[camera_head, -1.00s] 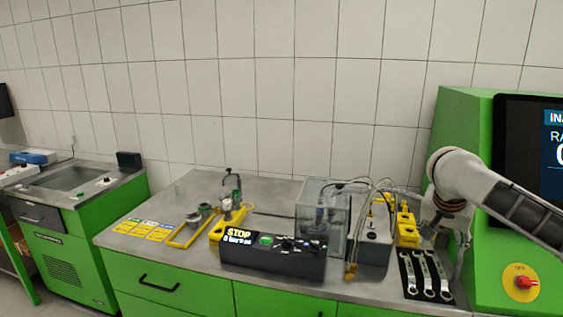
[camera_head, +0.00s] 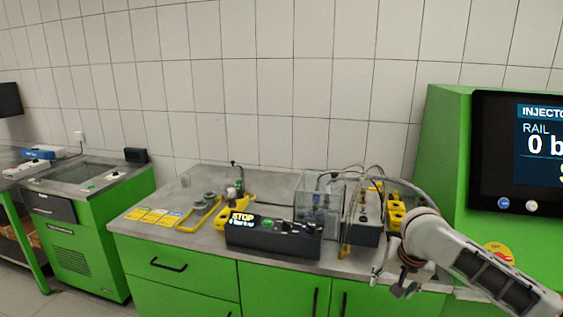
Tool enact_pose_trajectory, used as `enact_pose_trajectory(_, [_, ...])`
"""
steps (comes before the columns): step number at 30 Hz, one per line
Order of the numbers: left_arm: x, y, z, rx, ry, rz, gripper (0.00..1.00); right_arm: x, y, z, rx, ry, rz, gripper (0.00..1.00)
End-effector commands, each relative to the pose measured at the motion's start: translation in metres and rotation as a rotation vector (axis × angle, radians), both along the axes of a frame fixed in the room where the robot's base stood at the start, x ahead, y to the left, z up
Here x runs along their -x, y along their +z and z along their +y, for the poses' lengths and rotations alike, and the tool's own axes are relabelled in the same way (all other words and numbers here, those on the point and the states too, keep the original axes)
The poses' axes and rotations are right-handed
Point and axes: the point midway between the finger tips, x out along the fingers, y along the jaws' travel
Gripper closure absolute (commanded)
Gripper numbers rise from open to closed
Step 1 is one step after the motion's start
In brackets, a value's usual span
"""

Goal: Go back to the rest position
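My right arm comes in from the right edge, and its gripper (camera_head: 393,286) hangs in front of the green bench's front right edge. Its fingers are small and partly turned away, so I cannot tell whether they are open or shut. My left gripper is not in view. The bench (camera_head: 190,246) carries a black control box (camera_head: 272,240) with a lit STOP sign, a clear tank (camera_head: 314,200) and yellow fixtures (camera_head: 396,212) at its right end. My arm hides the bench's front right corner, where the wrenches lay.
A tall green machine (camera_head: 440,150) with a dark screen (camera_head: 530,155) reading RAIL stands at the right. A green cabinet with a sink (camera_head: 85,240) stands at the left. Floor (camera_head: 85,305) shows between cabinet and bench. A tiled wall closes the back.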

Motion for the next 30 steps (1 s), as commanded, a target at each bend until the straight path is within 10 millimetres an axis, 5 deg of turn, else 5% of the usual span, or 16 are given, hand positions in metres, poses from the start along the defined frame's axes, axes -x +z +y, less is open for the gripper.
enact_pose_trajectory(1, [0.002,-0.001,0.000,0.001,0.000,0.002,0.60,0.008,-0.025,0.019,-0.033,0.048,0.007,0.46])
enact_pose_trajectory(6, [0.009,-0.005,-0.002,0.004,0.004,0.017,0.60,0.029,-0.086,0.073,-0.133,0.203,-0.036,0.46])
enact_pose_trajectory(15, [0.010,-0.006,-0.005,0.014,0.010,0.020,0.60,0.079,-0.167,0.133,-0.234,0.396,-0.197,0.46])
enact_pose_trajectory(23, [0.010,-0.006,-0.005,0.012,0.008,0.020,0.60,0.136,-0.219,0.138,-0.183,0.485,-0.367,0.46])
enact_pose_trajectory(30, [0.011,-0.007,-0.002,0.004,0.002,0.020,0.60,0.207,-0.257,0.108,-0.001,0.554,-0.483,0.46])
